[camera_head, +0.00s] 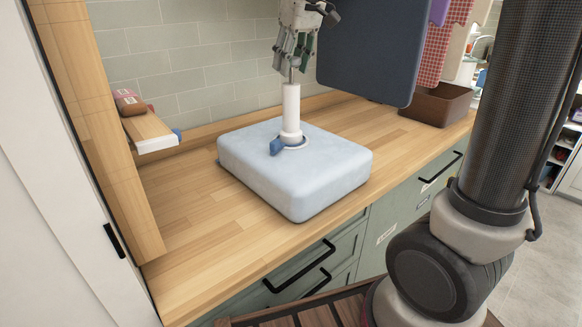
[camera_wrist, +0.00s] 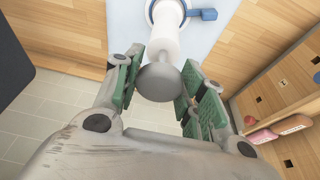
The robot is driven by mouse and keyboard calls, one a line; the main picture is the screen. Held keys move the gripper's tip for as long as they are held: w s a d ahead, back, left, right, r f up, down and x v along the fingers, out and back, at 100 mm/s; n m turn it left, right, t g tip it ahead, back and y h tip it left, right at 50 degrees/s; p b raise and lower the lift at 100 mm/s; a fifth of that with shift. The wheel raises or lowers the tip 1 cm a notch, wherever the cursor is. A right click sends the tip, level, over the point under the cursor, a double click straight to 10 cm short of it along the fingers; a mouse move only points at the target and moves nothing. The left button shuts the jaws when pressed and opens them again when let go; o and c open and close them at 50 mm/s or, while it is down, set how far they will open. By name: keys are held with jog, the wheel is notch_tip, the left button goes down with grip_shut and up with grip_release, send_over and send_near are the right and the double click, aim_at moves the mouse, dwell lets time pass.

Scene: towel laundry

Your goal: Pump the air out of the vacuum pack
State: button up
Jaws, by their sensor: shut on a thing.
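The vacuum pack (camera_head: 325,168) is a puffy, pale blue block lying flat on the wooden counter. A white hand pump (camera_head: 291,108) stands upright on its top, and a blue tab (camera_head: 276,146) sits beside the pump's base. My gripper (camera_head: 292,65) is above the pump, pointing down, with its fingers around the rod at the pump's top. In the wrist view, my gripper (camera_wrist: 158,88) has its green-padded fingers on both sides of the pump's grey round knob (camera_wrist: 158,82). The white pump body (camera_wrist: 165,42) and the blue tab (camera_wrist: 203,14) show beyond it.
A dark blue panel (camera_head: 368,45) hangs right of my gripper. A brown bin (camera_head: 437,103) stands at the counter's back right. A small wooden shelf (camera_head: 150,132) juts out at the left. The counter (camera_head: 200,225) in front and left of the pack is clear.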

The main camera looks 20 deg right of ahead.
jog(key=shift+r, duration=1.75)
jog(key=shift+f, duration=0.45)
dwell(1.0)
dwell(0.6)
jog(key=shift+f, duration=0.4)
dwell(1.5)
dwell(0.7)
